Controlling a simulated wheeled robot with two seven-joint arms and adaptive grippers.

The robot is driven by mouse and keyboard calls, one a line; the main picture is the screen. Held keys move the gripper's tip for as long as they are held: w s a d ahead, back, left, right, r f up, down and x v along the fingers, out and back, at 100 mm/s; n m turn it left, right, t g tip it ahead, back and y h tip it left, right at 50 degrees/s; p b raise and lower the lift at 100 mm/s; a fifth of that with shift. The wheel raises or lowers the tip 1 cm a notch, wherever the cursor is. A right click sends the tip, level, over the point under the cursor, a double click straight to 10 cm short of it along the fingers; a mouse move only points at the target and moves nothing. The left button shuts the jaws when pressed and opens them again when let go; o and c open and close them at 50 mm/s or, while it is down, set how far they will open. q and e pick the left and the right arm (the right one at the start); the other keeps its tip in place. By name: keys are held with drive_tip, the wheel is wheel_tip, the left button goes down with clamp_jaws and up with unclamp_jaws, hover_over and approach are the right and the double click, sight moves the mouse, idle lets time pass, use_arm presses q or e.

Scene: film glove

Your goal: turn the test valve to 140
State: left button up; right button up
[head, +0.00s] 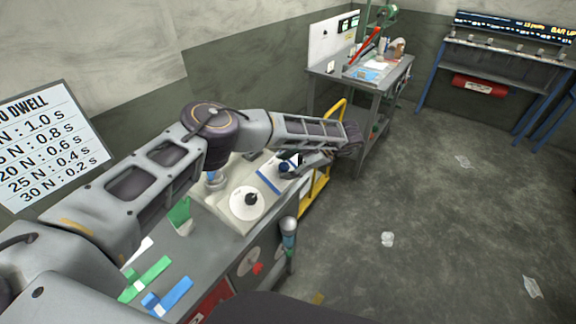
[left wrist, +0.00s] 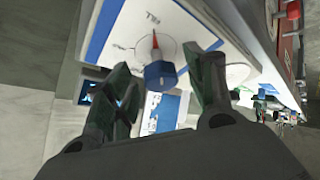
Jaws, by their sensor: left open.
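In the head view a dark blue knob (head: 284,167) shows beside my gripper. My left gripper (left wrist: 166,72) is open, its dark green fingers on either side of the knob in the picture. I cannot tell whether they touch it. In the head view my left gripper (head: 302,163) is over the far end of the bench, partly hidden by my wrist. My right gripper is not in view.
A white dial with a black knob (head: 250,199) is nearer on the bench. Green (head: 146,278) and blue (head: 168,296) strips lie at the bench's near end. A yellow rail (head: 318,186) and a grey table (head: 378,84) stand beyond. The floor at right is mostly clear.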

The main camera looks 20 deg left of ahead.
use_arm(q)
drive_tip(key=shift+d, duration=0.1)
drive_tip(key=v, duration=1.2)
idle(0.4)
idle(0.6)
